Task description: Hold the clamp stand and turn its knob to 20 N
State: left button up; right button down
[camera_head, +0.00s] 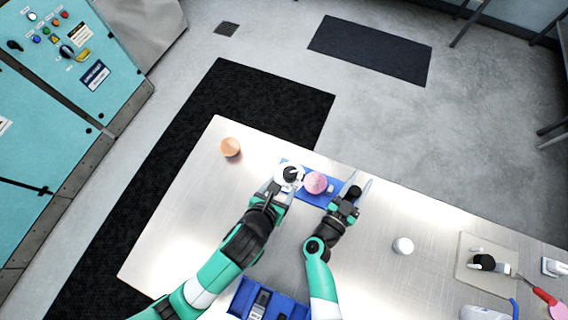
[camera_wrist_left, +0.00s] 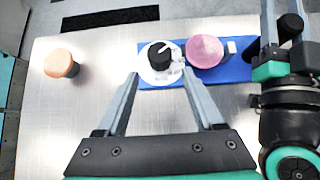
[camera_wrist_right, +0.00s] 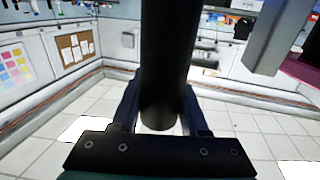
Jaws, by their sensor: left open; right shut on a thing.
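The clamp stand has a flat blue base (camera_head: 318,198) lying on the metal table. Near its left end is a white dial with a black knob (camera_head: 291,174) bearing a white pointer line; beside it is a pink round pad (camera_head: 316,183). In the left wrist view the knob (camera_wrist_left: 160,55) has its line pointing up and right; scale numbers are unreadable. My left gripper (camera_head: 283,186) is open, its fingertips just short of the knob, one on either side. My right gripper (camera_head: 358,184) is shut on a black cylindrical post (camera_wrist_right: 166,70) at the base's right end.
An orange round-topped knob (camera_head: 231,147) stands to the left. A white round object (camera_head: 403,245) and a beige board (camera_head: 470,262) with a black-topped part lie to the right. A blue tray (camera_head: 243,297) is at the front. The table between is mostly clear.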

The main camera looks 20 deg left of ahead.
pick_arm(q)
jog(key=shift+s+r, duration=0.25)
jog(key=shift+r, duration=0.05)
jog(key=shift+o, duration=0.2)
